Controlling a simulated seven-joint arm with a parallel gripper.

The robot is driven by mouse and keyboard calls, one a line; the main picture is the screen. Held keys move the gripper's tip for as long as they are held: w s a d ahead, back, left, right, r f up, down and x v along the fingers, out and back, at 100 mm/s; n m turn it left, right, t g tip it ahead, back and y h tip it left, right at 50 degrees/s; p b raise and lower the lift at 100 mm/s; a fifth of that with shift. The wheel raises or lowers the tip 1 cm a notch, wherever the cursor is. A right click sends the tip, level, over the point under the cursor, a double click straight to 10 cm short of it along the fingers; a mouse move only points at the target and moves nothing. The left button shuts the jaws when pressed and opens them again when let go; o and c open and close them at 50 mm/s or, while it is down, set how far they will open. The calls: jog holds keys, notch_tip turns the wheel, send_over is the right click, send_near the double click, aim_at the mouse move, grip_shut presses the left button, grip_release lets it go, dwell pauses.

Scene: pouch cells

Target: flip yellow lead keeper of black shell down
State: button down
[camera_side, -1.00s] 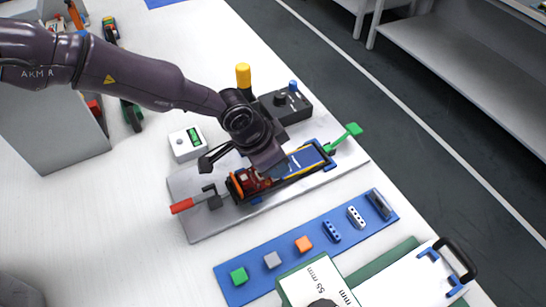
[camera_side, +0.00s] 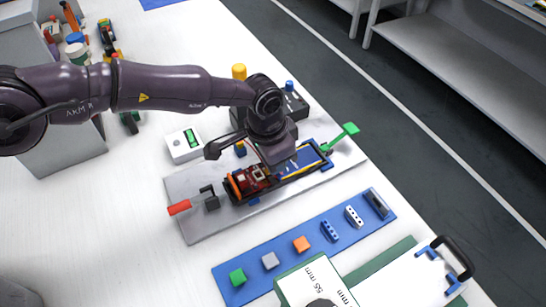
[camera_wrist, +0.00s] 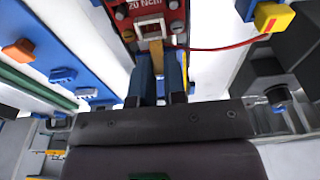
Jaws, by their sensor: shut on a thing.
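The black shell (camera_side: 235,197) lies on a light grey plate, with a red circuit board (camera_side: 254,178) at its left end and a blue cell (camera_side: 300,161) at its right. My gripper (camera_side: 277,168) is low over the shell, where board and cell meet. In the wrist view, my gripper's blue fingers (camera_wrist: 160,82) are shut on a narrow yellowish piece, which appears to be the yellow lead keeper (camera_wrist: 156,52). It stands by the board's white connector (camera_wrist: 151,27). The keeper's lower part is hidden between the fingers, and the side view hides it behind the gripper.
A red-handled clamp (camera_side: 180,207) and a green lever (camera_side: 349,129) stand at the shell's ends. A red wire (camera_wrist: 225,48) runs from the board toward a yellow block (camera_wrist: 272,17). A blue strip (camera_side: 288,259) with small blocks lies in front. A black control box (camera_side: 292,102) stands behind.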

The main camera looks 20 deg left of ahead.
jog(key=c, duration=1.2)
grip_release()
jog(key=shift+o, duration=0.2)
notch_tip(320, 180, up, 13)
jog(key=s+a, duration=0.1)
jog(key=shift+s, duration=0.1)
jog(key=shift+c, duration=0.2)
